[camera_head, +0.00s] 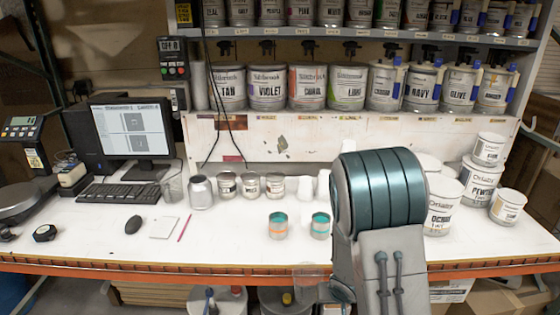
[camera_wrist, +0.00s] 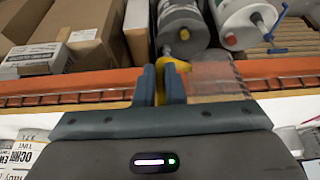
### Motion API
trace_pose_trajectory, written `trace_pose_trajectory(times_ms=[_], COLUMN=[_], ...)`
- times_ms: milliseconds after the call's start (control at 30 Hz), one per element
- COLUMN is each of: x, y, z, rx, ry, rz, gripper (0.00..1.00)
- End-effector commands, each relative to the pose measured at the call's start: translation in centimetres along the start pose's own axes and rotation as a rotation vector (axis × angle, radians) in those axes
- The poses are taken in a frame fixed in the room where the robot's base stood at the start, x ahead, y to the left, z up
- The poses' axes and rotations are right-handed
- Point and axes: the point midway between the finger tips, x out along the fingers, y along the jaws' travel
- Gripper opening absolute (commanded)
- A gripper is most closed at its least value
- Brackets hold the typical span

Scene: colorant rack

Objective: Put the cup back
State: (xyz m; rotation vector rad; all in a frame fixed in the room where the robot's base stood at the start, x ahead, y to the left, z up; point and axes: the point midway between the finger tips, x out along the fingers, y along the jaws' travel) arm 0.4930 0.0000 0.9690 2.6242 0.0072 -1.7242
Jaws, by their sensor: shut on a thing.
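My gripper (camera_wrist: 162,82) is shut on a clear cup (camera_wrist: 215,78), in front of the table's front edge. In the wrist view the cup shows to the right of the two dark fingers. How the fingers grip it is hard to make out, as it is transparent. In the head view the cup (camera_head: 311,277) is a faint shape below the orange edge, left of my arm. My arm hides most of the gripper there. Another clear cup (camera_head: 172,186) stands on the white table, right of the keyboard.
White paint pails (camera_head: 442,205) fill the right. The front left-middle of the table (camera_head: 230,245) is clear.

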Motion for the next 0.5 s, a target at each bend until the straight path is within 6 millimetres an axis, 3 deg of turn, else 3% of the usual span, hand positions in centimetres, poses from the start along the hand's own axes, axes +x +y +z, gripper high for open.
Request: trace_pose_trajectory(times_ms=[300,500], x=[4.3,5.7], y=[0.1,0.1], z=[1.8,2.4], rx=[0.003,0.004], ry=[-0.001,0.000], rz=[0.002,0.002], gripper=[0.00,0.00])
